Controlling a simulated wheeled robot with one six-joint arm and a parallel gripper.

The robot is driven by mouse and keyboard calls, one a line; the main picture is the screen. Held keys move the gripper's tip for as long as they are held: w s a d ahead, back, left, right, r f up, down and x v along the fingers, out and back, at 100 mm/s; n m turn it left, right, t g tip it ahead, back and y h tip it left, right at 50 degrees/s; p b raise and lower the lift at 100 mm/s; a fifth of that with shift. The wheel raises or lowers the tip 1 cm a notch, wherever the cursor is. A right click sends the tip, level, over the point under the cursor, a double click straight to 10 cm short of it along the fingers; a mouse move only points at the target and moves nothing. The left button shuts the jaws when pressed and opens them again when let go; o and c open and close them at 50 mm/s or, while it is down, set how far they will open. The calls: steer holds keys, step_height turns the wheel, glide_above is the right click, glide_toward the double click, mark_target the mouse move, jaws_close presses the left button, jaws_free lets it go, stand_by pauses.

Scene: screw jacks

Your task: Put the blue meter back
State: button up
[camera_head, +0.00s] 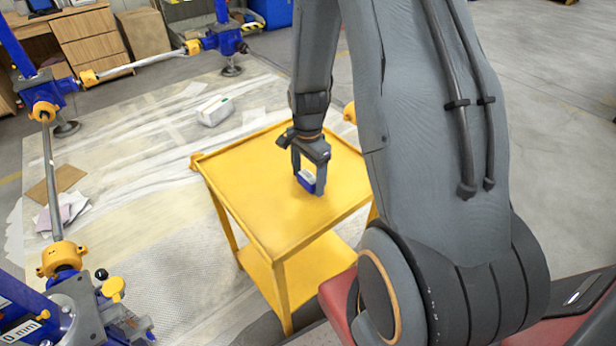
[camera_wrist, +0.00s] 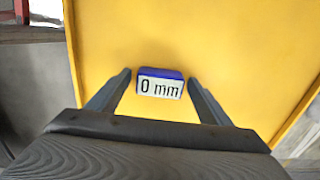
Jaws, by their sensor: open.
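The blue meter (camera_head: 307,179) is a small blue block on the top of the yellow cart (camera_head: 250,180). In the wrist view the meter (camera_wrist: 160,83) shows a white face reading "0 mm". My gripper (camera_head: 309,186) is open, pointing down at the cart top. In the wrist view its two fingers (camera_wrist: 158,85) stand on either side of the meter, with a visible gap on each side. Whether the meter rests fully on the cart top is partly hidden by the fingers in the head view.
Blue screw jacks with yellow couplings and shafts stand at left, one (camera_head: 50,100) farther back. A similar "0 mm" label (camera_head: 25,332) shows at lower left. A white box (camera_head: 214,110) lies on the floor sheet behind the cart. The rest of the cart top is bare.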

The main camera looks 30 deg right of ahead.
mark_target(308, 177)
step_height(308, 177, up, 11)
steer(key=b, duration=0.1)
steer(key=s+a+r+n, duration=0.2)
steer(key=s+a+n, duration=0.3)
steer(key=s+n, duration=0.2)
steer(key=s+a+r+n, duration=0.3)
steer(key=s+a+n, duration=0.2)
steer(key=s+n, duration=0.2)
steer(key=shift+a+n, duration=0.3)
steer(key=shift+n, duration=0.6)
